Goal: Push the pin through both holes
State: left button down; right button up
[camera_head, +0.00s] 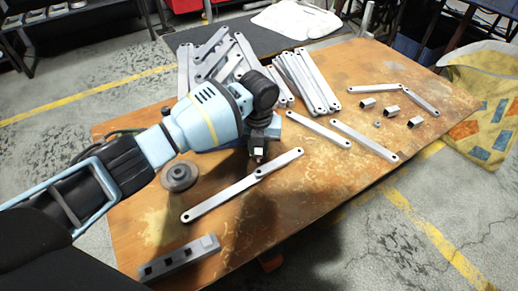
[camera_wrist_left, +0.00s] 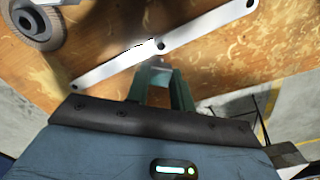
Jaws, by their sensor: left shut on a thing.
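Two flat galvanized brackets lie end over end on the worktable: the lower-left one (camera_head: 218,201) and the upper-right one (camera_head: 282,163). Their ends overlap, and a dark hole shows at the overlap in the left wrist view, with the lower-left bracket (camera_wrist_left: 112,68) to its left and the upper-right bracket (camera_wrist_left: 208,27) to its right. My left gripper (camera_head: 258,153) is just above and behind the overlap. It is shut on a small pale metal piece (camera_wrist_left: 157,63), probably the pin, mostly hidden between the fingers. My right gripper is out of view.
A dark round disc (camera_head: 179,176) is left of the brackets. A grey block with black squares (camera_head: 180,258) lies at the table's front. Stacked brackets (camera_head: 306,82) lie behind, with loose ones and short square pieces (camera_head: 392,111) to the right. The front right table surface is clear.

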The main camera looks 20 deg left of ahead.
aim_at(259, 161)
pick_arm(q)
jog(key=shift+w+f+m, duration=0.1)
jog(key=shift+f+m, duration=0.25)
jog(key=shift+m, duration=0.25)
jog(key=shift+f, duration=0.1)
jog(key=shift+f, duration=0.15)
jog(key=shift+f+b, duration=1.1)
jog(key=shift+f, duration=0.15)
jog(key=shift+f+b, duration=0.5)
jog(key=shift+f, duration=0.25)
jog(key=shift+f, duration=0.35)
jog(key=shift+f, duration=0.25)
